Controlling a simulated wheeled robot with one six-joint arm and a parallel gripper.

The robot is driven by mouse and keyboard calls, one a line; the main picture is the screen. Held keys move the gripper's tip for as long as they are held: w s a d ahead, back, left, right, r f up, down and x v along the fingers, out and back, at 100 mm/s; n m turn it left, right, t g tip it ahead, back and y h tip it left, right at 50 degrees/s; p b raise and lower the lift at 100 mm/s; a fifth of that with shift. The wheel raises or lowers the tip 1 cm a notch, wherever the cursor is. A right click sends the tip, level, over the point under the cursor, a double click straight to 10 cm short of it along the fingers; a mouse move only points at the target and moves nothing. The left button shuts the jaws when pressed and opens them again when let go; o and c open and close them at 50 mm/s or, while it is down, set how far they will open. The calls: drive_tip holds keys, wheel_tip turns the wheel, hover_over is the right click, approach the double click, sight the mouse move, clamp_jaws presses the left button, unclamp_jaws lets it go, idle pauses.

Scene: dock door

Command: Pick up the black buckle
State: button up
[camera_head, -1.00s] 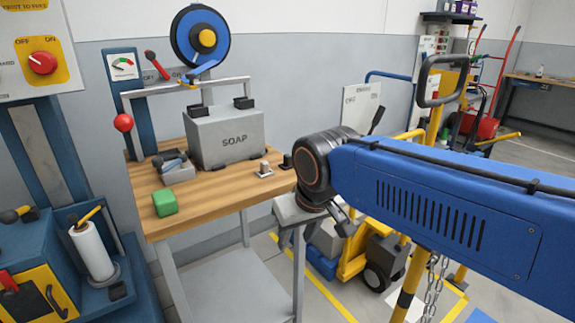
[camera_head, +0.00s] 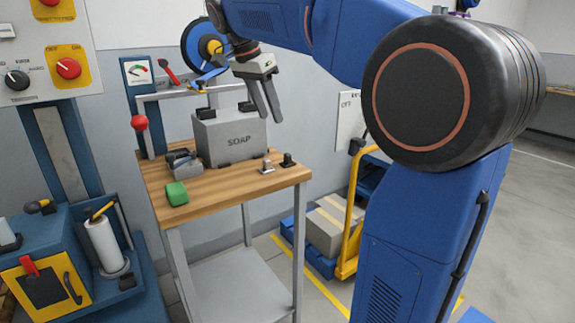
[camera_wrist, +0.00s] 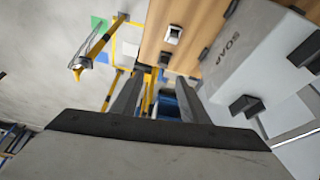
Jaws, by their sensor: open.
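The black buckle (camera_head: 288,160) is a small dark piece standing on the wooden table (camera_head: 222,197) near its right end. In the wrist view the black buckle (camera_wrist: 164,60) appears as a small dark shape near the table edge, just beyond my fingers. A similar silver buckle (camera_head: 267,166) stands to its left; it also shows in the wrist view (camera_wrist: 173,33). My gripper (camera_head: 268,112) is open and empty, pointing down, raised above the table in front of the grey SOAP box's right part. In the wrist view my gripper (camera_wrist: 160,92) has both fingers apart with nothing between them.
The grey SOAP box (camera_head: 235,141) with black clamps stands left of the buckles. A green block (camera_head: 177,193) and a small grey tray (camera_head: 184,164) lie further left. A yellow pallet truck (camera_head: 348,225) with a carton (camera_head: 325,232) stands right of the table.

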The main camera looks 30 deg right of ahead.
drive_tip(key=w+r+m, duration=0.1)
drive_tip(key=w+m, duration=0.1)
hover_over(286, 154)
drive_tip(key=a, duration=0.2)
drive_tip(key=f, duration=1)
drive_tip(key=shift+s+a+f, duration=0.15)
drive_tip(key=shift+s+f, duration=0.2)
drive_tip(key=shift+s, duration=0.05)
drive_tip(key=shift+x, duration=2.7)
drive_tip(key=shift+w, duration=0.1)
drive_tip(key=shift+c, duration=0.6)
clamp_jaws()
